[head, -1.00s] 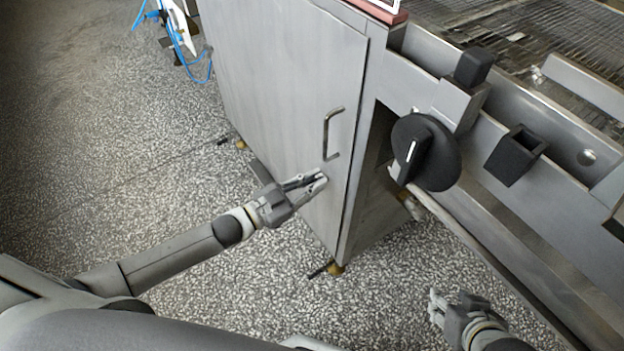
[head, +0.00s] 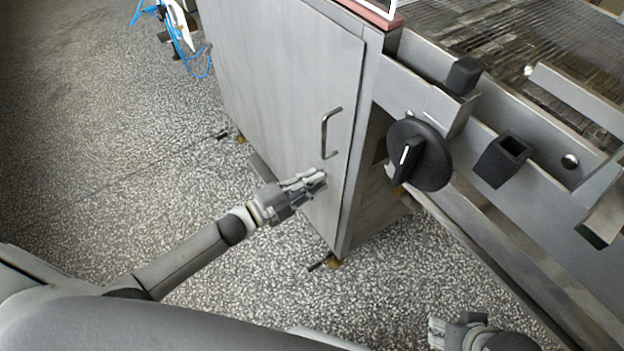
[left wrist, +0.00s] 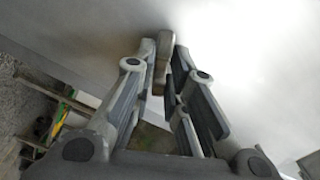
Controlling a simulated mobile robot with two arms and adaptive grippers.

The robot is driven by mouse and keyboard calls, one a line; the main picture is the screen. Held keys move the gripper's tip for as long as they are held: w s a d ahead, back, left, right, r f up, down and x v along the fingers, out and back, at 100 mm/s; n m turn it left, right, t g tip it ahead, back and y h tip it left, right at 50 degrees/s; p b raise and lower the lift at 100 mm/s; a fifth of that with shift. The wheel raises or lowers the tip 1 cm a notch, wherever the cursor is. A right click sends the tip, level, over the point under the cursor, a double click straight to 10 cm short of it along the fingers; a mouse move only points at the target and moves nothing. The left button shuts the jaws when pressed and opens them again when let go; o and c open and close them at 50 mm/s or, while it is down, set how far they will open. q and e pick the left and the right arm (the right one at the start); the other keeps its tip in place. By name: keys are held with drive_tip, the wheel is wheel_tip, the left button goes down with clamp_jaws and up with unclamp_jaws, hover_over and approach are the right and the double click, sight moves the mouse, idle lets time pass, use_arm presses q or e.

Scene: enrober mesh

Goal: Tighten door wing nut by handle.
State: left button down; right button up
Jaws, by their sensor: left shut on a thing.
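The cabinet door (head: 290,85) is a grey metal panel with a bar handle (head: 325,135) near its right edge. My left gripper (head: 318,180) is at the door face, just below the handle and apart from it. In the left wrist view my left gripper (left wrist: 163,60) is shut on a small grey-brown piece, which I take as the door wing nut (left wrist: 162,48). The fingers hide the nut in the head view. My right gripper (head: 445,332) is low at the bottom edge, away from the door, partly cut off; its jaws are unclear.
A black rotary knob (head: 420,155) sticks out right of the door. A black square socket (head: 503,160) and the wire-mesh belt (head: 500,40) are farther right. Cabinet feet (head: 333,262) stand on the speckled floor (head: 130,150), which is open at left.

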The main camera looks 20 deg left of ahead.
use_arm(q)
drive_tip(key=shift+f+m+b, duration=0.15)
drive_tip(key=shift+m+b, duration=0.15)
drive_tip(key=shift+m, duration=2)
drive_tip(key=c, duration=1.5)
unclamp_jaws()
drive_tip(key=v, duration=1.2)
